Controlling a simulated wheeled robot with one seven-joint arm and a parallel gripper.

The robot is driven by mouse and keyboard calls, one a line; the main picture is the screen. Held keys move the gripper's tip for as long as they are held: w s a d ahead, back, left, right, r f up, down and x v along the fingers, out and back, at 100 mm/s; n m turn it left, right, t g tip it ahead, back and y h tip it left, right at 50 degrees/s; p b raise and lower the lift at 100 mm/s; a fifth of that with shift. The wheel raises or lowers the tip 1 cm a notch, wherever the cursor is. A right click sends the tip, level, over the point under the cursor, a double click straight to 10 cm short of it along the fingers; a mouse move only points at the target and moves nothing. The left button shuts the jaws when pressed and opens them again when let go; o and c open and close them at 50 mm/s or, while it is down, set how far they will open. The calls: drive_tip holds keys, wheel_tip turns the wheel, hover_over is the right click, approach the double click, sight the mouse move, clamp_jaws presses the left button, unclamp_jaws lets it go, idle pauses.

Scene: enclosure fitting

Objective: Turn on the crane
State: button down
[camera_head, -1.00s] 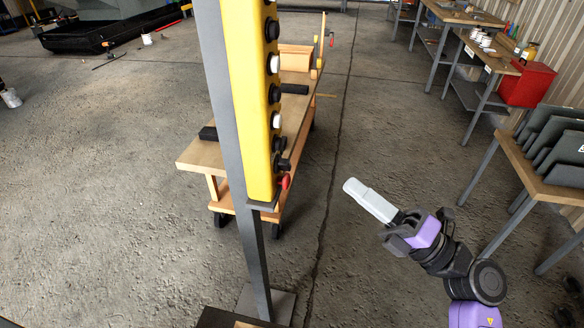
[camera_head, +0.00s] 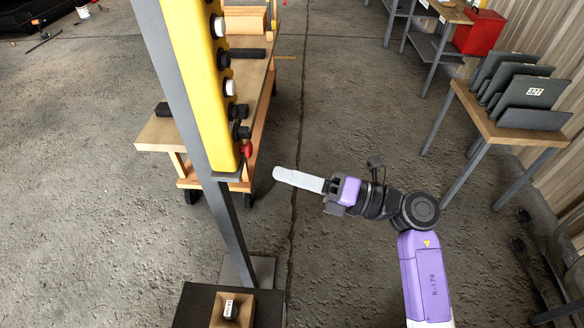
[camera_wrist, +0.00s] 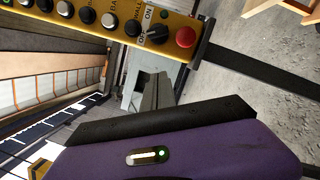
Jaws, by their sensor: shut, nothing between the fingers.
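The crane's yellow control box (camera_head: 201,75) is fixed to a grey post. Black and white buttons run down its side, with a black rotary switch (camera_head: 242,131) and a red knob (camera_head: 247,149) at the lower end. In the wrist view the rotary switch (camera_wrist: 158,34) shows beside "ON" labels, next to the red knob (camera_wrist: 186,37). My gripper (camera_head: 278,175) is shut and empty. Its pale fingers point left, a little right of and below the red knob in the picture, apart from the box. The switch's exact setting is hard to tell.
A wheeled wooden cart (camera_head: 160,133) stands behind the post. A table with dark panels (camera_head: 533,92) is at the right, and a red box (camera_head: 480,32) is farther back. A small open box (camera_head: 216,316) lies at the bottom. The floor between post and table is clear.

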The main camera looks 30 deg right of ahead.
sight(245, 133)
drive_tip(key=w+a, duration=0.1)
drive_tip(key=w, duration=0.1)
drive_tip(key=w+a+r+p, duration=0.1)
drive_tip(key=w, duration=0.1)
drive_tip(key=w+a+r, duration=0.1)
drive_tip(key=w, duration=0.2)
drive_tip(key=shift+a+r, duration=0.1)
drive_tip(key=shift+r, duration=0.05)
drive_tip(key=shift+w+d+r+p, duration=0.3)
drive_tip(key=shift+w+d, duration=0.05)
drive_tip(key=shift+w, duration=0.1)
drive_tip(key=shift+r+p, duration=0.2)
drive_tip(key=shift+p, duration=0.4)
drive_tip(key=shift+m, duration=0.3)
drive_tip(key=shift+p, duration=0.3)
